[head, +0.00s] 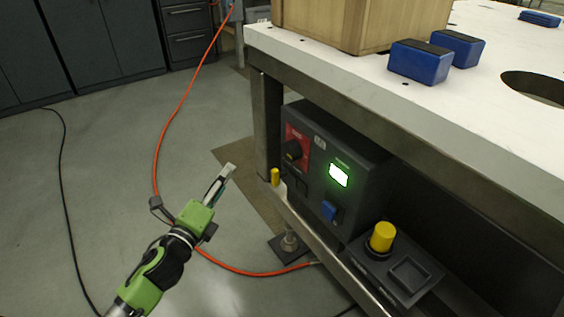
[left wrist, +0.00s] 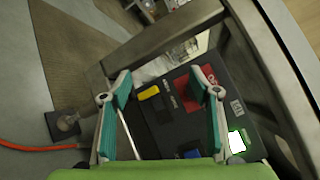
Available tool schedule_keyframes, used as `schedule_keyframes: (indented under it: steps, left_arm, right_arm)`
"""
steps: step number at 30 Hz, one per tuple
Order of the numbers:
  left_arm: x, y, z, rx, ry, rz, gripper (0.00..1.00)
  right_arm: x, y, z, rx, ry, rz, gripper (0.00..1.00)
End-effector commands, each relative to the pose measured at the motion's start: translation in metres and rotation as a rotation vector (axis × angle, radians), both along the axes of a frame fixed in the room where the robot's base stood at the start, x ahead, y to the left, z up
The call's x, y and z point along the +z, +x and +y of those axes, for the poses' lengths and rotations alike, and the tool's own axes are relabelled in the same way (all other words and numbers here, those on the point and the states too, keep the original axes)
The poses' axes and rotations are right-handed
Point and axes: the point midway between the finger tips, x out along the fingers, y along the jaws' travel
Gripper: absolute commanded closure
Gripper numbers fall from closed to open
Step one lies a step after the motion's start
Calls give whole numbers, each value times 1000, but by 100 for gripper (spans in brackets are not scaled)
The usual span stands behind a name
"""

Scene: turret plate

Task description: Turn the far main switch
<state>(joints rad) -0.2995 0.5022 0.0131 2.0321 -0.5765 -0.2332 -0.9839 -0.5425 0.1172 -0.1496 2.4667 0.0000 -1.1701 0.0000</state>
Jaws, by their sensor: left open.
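My right gripper is in neither view.
A lit green display (head: 339,174), a blue switch (head: 330,211) and a yellow knob (head: 382,237) sit nearer on the boxes. A yellow piece (head: 275,177) stands beside the red plate. The table edge (head: 400,140) overhangs the box. An orange cable (head: 168,130) crosses the floor.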

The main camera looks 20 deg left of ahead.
Motion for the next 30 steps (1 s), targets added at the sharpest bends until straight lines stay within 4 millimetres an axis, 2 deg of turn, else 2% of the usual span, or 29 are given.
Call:
schedule_keyframes:
  steps: [3, 6, 9, 12, 15, 20, 30]
  left_arm:
    - [28, 16, -10, -154, 364, -128, 44]
    - [39, 20, -22, -290, 674, -231, 44]
    - [39, 18, -30, -408, 925, -315, 44]
    - [35, 14, -34, -492, 1093, -371, 44]
    - [31, 11, -35, -542, 1185, -402, 44]
    - [30, 17, -41, -563, 1221, -418, 44]
    - [31, 66, -79, -561, 1215, -419, 44]
  right_arm:
    - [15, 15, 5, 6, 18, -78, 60]
    - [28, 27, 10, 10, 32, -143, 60]
    - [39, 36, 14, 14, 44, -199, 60]
    - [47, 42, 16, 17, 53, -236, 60]
    - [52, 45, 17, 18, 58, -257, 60]
    - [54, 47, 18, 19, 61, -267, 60]
    - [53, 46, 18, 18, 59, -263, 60]
